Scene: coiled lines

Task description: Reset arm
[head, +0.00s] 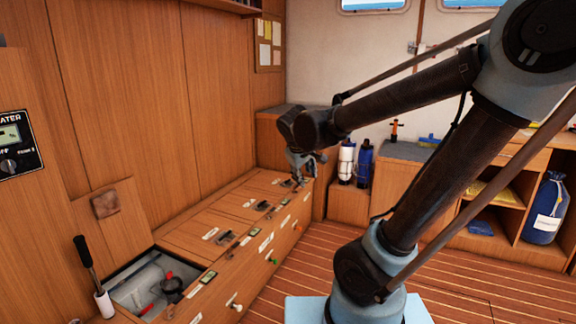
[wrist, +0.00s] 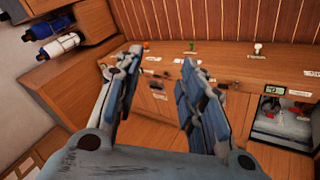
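My gripper (head: 302,162) hangs from my bent arm above the far end of the low wooden locker bench in the head view. In the wrist view my gripper (wrist: 157,90) shows two blue-grey fingers spread apart with a clear gap between them. Nothing is held between the fingers. The bench front and its labels show beyond the gap.
The locker bench (head: 190,240) runs along the left wall, with an open compartment (head: 150,282) at its near end. A black-handled lever (head: 88,265) stands beside it. Bottles (head: 365,163) stand at the back, and a blue bag (head: 546,210) sits right. The plank floor (head: 300,265) is clear.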

